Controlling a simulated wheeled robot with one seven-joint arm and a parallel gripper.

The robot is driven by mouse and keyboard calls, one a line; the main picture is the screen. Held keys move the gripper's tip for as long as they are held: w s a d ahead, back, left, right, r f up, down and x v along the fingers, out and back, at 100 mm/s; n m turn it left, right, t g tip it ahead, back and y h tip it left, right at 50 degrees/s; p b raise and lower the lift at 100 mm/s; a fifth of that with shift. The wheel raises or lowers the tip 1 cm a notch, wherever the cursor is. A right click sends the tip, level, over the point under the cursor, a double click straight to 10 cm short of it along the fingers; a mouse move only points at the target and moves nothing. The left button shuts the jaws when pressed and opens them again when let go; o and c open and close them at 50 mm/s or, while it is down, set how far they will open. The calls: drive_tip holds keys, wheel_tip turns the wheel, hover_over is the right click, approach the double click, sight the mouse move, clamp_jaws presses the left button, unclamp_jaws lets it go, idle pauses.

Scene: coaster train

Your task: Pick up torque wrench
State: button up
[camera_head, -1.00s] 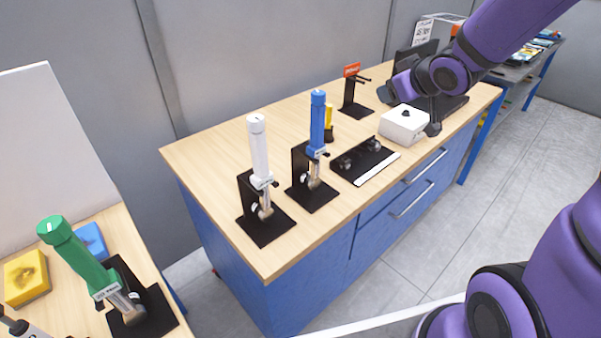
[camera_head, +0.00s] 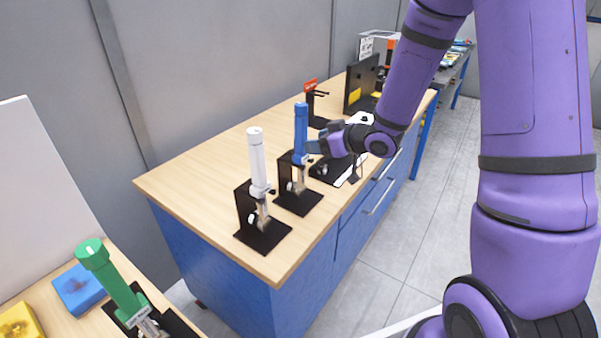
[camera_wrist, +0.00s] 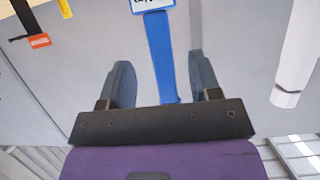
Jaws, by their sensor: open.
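Several torque wrenches stand upright in black stands. The blue torque wrench (camera_head: 301,131) is in the middle of the bench, and it also shows in the wrist view (camera_wrist: 161,50). The white torque wrench (camera_head: 256,160) stands to its left and appears at the right of the wrist view (camera_wrist: 297,50). The green torque wrench (camera_head: 108,275) leans on the nearer bench at the lower left. My gripper (camera_head: 316,146) is beside the blue wrench. In the wrist view its open fingers (camera_wrist: 162,75) lie either side of the blue handle, with gaps showing on both sides.
The wooden bench top (camera_head: 200,168) has free room at its back left. Behind my gripper are a stand with a red label (camera_head: 311,86) and a black board (camera_head: 362,84). Blue and yellow blocks lie near the green wrench.

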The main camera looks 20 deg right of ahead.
sight(301, 140)
drive_tip(key=shift+r+x, duration=0.15)
drive_tip(key=shift+x, duration=1.35)
drive_tip(key=shift+r+x, duration=0.15)
drive_tip(key=shift+x, duration=1.4)
drive_tip(key=shift+w, duration=0.1)
clamp_jaws()
drive_tip(key=shift+r, duration=0.1)
